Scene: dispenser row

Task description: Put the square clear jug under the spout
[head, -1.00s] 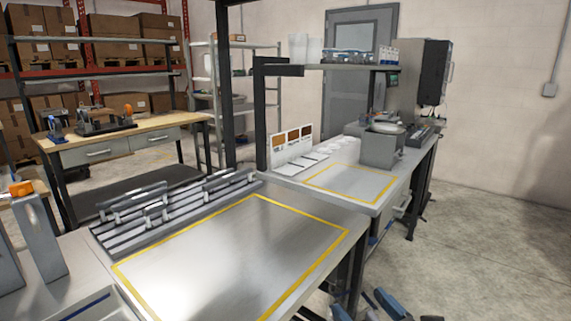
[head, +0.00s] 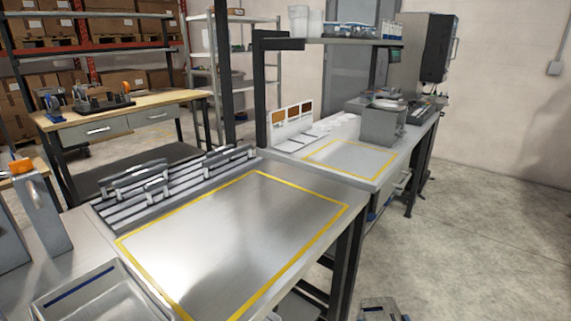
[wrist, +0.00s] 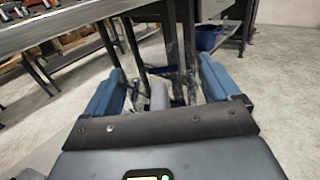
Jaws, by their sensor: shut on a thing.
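My gripper (wrist: 160,88) shows in the wrist view with its two blue fingers wide apart, one on each side. Between them are a short grey upright piece and faint see-through outlines, which I take to be the square clear jug (wrist: 174,62). Its rim and base are hard to make out against the table legs behind. In the head view a small grey and blue part of my arm's end shows at the bottom edge, and the jug cannot be made out there. I cannot clearly identify a spout in either view.
The near metal bench (head: 235,225) has a bare yellow-outlined area, with a slatted rack (head: 165,185) behind it. A grey tray (head: 95,298) and an orange-topped grey stand (head: 42,210) are at left. A farther bench (head: 350,157) holds a grey box-shaped device (head: 382,125). Floor at right is clear.

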